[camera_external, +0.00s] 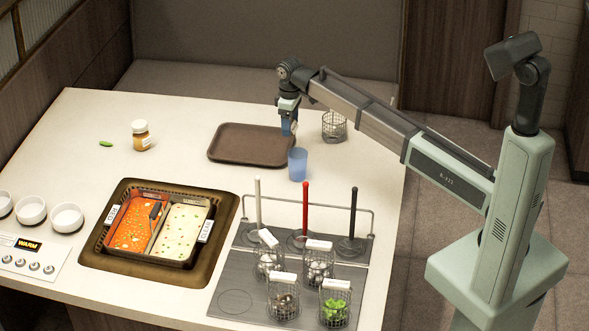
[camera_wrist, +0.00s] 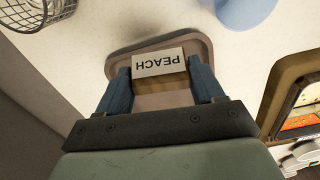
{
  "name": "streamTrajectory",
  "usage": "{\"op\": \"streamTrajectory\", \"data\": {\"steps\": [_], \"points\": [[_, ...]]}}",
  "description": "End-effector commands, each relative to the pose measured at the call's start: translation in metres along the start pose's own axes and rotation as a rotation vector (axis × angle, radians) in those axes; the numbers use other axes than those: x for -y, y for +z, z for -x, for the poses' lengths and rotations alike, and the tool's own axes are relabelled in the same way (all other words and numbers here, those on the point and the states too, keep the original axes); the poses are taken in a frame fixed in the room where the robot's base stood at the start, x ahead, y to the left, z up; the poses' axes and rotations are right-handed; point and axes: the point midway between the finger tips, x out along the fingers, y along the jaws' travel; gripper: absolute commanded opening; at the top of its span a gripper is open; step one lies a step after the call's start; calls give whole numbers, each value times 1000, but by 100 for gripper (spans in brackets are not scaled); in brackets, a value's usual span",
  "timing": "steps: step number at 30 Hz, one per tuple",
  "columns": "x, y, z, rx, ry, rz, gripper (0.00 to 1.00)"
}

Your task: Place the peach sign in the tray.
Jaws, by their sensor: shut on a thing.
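The peach sign (camera_wrist: 160,62) is a small pale card with dark letters reading PEACH, upside down in the wrist view. My gripper (camera_wrist: 161,78) is shut on it, with one blue finger at each side. The brown tray (camera_wrist: 200,44) shows behind and around the sign in the wrist view. In the external view my gripper (camera_external: 289,124) is at the right end of the tray (camera_external: 232,158), apparently above it. The sign is too small there to make out clearly, and its height over the tray is hard to judge.
A blue cup (camera_external: 298,164) stands just in front of the tray's right end. A wire basket (camera_external: 334,126) is to the right of the gripper. A small jar (camera_external: 141,135) and a green item (camera_external: 106,144) lie left. Sauce wells (camera_external: 131,228) and more wire baskets (camera_external: 335,303) are nearer the front.

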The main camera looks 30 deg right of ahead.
Motion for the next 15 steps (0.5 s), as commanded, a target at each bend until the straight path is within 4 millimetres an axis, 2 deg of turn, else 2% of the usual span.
{"op": "streamTrajectory", "data": {"steps": [1, 6, 12, 15], "points": [[-5, -32, 2, 0, 0, 14, 38], [-5, -99, 3, 0, 0, 54, 38], [-2, -156, 4, 0, 0, 89, 38], [0, -173, 3, 0, 0, 99, 38]]}}
